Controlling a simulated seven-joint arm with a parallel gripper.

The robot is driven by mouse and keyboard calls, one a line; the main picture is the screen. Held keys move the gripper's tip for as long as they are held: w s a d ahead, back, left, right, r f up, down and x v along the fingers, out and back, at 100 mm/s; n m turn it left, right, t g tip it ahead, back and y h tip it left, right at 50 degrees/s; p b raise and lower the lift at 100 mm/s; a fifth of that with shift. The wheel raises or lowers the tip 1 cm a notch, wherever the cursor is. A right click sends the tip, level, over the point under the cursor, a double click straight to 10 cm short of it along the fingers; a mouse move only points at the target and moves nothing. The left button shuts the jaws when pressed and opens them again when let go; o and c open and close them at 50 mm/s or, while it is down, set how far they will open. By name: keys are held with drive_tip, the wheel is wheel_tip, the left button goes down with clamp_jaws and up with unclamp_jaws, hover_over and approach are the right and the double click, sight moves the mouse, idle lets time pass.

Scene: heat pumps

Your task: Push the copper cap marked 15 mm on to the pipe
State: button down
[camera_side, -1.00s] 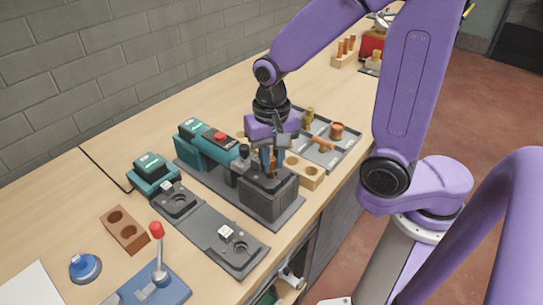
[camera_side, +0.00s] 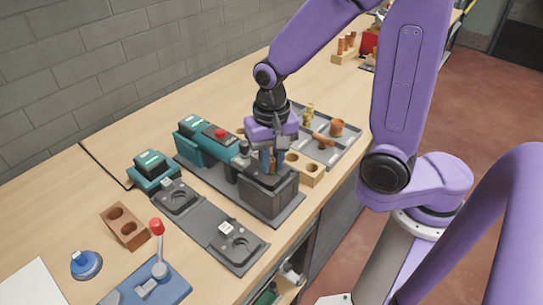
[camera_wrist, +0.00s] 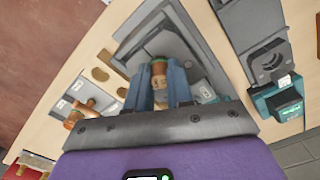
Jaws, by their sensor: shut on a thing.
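My gripper (camera_side: 269,162) points down over the dark grey block fixture (camera_side: 268,192) on the bench. In the wrist view its two blue-grey fingers (camera_wrist: 160,88) are shut on a small copper cap (camera_wrist: 159,76). A marking on the cap is too small to read. The cap is over the fixture's top, between the fingers. The pipe is hidden or cannot be told apart from the cap, so I cannot tell whether they touch. In the side view the fingers hide most of the cap.
A teal machine (camera_side: 205,145) with a red button adjoins the fixture on the left. A wooden holed block (camera_side: 305,168) and a grey tray (camera_side: 345,142) of copper and brass fittings lie to the right. A lever tool (camera_side: 158,268) and a brown holed block (camera_side: 124,226) are at front left.

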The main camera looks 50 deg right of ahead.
drive_tip(key=shift+f, duration=0.3)
drive_tip(key=c, duration=0.9)
unclamp_jaws()
drive_tip(key=shift+r, duration=0.1)
wheel_tip(320, 180, up, 17)
drive_tip(key=s+d+f+n, duration=0.2)
drive_tip(key=s+f+n, duration=0.1)
drive_tip(key=n, duration=0.3)
drive_tip(key=s+d+f+n, duration=0.3)
drive_tip(key=s+f+n, duration=0.1)
drive_tip(key=s+n, duration=0.2)
drive_tip(key=s+d+f+n, duration=0.2)
drive_tip(key=s+f+n, duration=0.2)
drive_tip(key=s+n, duration=0.1)
drive_tip(key=shift+s+d+f+n, duration=0.25)
drive_tip(key=shift+d+n, duration=0.1)
drive_tip(key=shift+n, duration=0.45)
